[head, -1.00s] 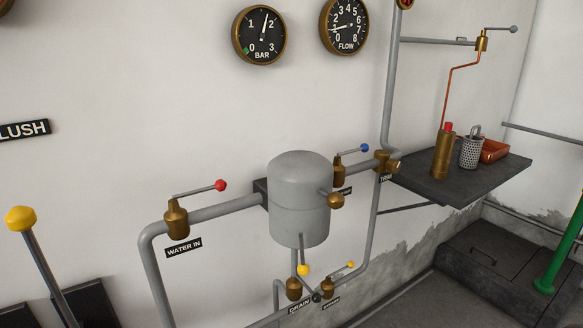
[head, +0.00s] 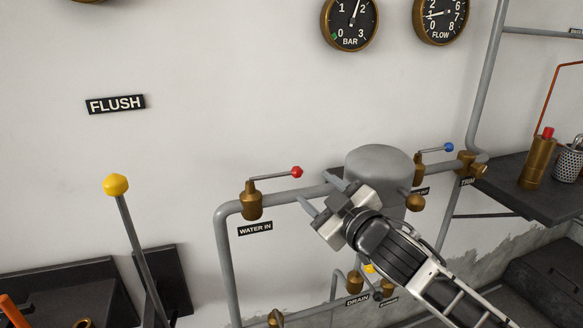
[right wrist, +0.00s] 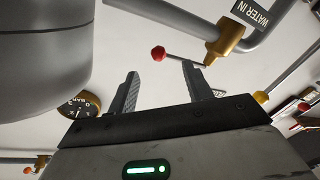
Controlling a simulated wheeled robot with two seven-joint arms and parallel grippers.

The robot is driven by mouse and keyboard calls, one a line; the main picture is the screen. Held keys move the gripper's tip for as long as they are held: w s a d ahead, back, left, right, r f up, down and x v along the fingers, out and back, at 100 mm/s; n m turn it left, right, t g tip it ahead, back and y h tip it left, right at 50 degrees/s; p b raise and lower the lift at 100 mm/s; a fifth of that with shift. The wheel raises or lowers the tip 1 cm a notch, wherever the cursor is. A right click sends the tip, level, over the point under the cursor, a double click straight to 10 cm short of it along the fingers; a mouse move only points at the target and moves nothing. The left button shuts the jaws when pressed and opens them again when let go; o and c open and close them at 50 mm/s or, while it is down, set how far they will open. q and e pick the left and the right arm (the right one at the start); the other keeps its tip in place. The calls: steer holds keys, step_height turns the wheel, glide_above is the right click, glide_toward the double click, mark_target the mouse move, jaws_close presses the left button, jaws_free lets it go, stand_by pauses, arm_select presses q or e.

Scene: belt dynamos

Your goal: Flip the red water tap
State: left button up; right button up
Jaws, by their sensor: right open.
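The red water tap is a brass valve with a grey lever and a red knob (head: 296,172), above the WATER IN label (head: 255,229). Its lever points right along the pipe in the head view. In the right wrist view the red knob (right wrist: 158,53) shows beyond and between the two fingers, with the brass valve body (right wrist: 222,40) to the upper right. My right gripper (head: 319,194) is open and empty, just below and right of the knob in the head view, in front of the tank. No contact with the lever shows. My left gripper is not in view.
The grey tank (head: 380,165) stands close to my right gripper. A blue-knobbed tap (head: 448,148) is to its right, and yellow-knobbed drain taps lie below. A tall yellow-topped lever (head: 116,185) stands at left. The wall above the red tap is clear.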

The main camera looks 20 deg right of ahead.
mark_target(296, 174)
steer(key=x, duration=1)
steer(key=shift+w+a+p, duration=0.1)
steer(key=shift+w+p, duration=0.2)
steer(key=shift+p, duration=0.05)
jaws_close()
